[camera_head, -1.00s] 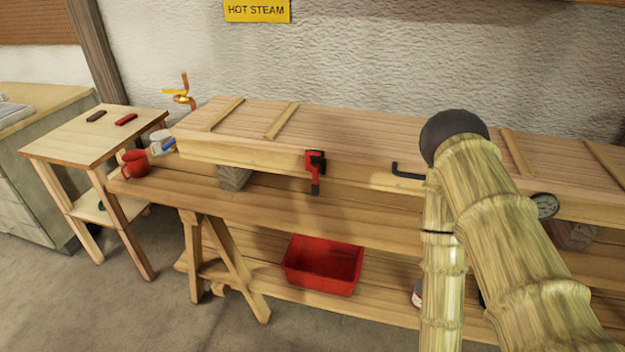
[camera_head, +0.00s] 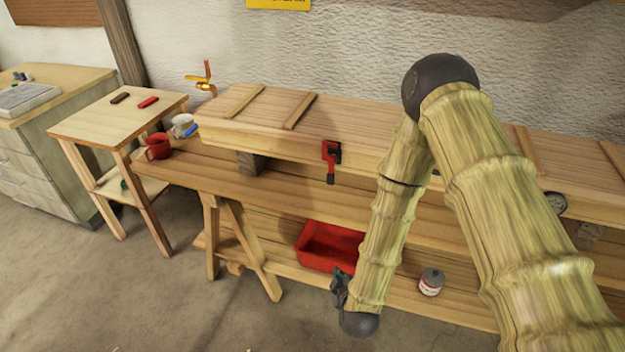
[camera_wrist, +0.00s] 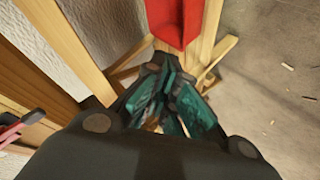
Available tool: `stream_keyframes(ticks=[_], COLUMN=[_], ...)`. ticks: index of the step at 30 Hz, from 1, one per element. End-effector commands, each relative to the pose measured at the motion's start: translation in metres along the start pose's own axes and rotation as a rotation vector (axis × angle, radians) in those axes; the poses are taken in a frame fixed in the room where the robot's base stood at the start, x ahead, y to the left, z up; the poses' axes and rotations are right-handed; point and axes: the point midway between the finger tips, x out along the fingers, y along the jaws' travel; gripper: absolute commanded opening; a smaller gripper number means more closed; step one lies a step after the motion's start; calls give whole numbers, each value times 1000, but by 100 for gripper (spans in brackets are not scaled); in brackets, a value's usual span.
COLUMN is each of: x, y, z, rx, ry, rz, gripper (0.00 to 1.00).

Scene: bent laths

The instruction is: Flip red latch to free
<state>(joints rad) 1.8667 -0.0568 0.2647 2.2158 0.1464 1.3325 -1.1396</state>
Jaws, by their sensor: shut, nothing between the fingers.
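The red latch (camera_head: 331,155) is on the front face of the long wooden box (camera_head: 270,135), with its dark-tipped handle hanging down. A red and dark part at the left edge of the wrist view (camera_wrist: 10,132) looks like the same latch, partly cut off. My gripper (camera_head: 340,287) is low in front of the bench, well below the latch and apart from it. In the wrist view my gripper (camera_wrist: 172,88) shows its teal finger pads close together, with nothing held.
A red bin (camera_head: 328,248) stands on the lower shelf beside my gripper. A can (camera_head: 431,282) is to its right. A red mug (camera_head: 158,146) and a white mug (camera_head: 182,125) stand at the bench's left end. Open floor lies in front.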

Motion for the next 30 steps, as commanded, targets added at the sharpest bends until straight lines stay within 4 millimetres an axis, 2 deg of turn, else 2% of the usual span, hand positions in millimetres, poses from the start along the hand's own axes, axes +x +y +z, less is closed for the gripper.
stream_keyframes(ticks=[1, 6, 9, 12, 16, 21, 26, 30], x=[3, 7, 3, -2, -8, -9, 3, 21], y=[17, 64, 90, 110, 125, 133, 140, 152], z=[-26, -101, -140, -170, -194, -205, -210, -216], rx=[-62, -291, -408, -500, -574, -607, -607, -605], ry=[37, 115, 128, 126, 112, 104, 105, 104], rz=[57, 266, 387, 487, 571, 607, 607, 606], gripper=[0, 0, 0, 0, 0, 0, 0, 0])
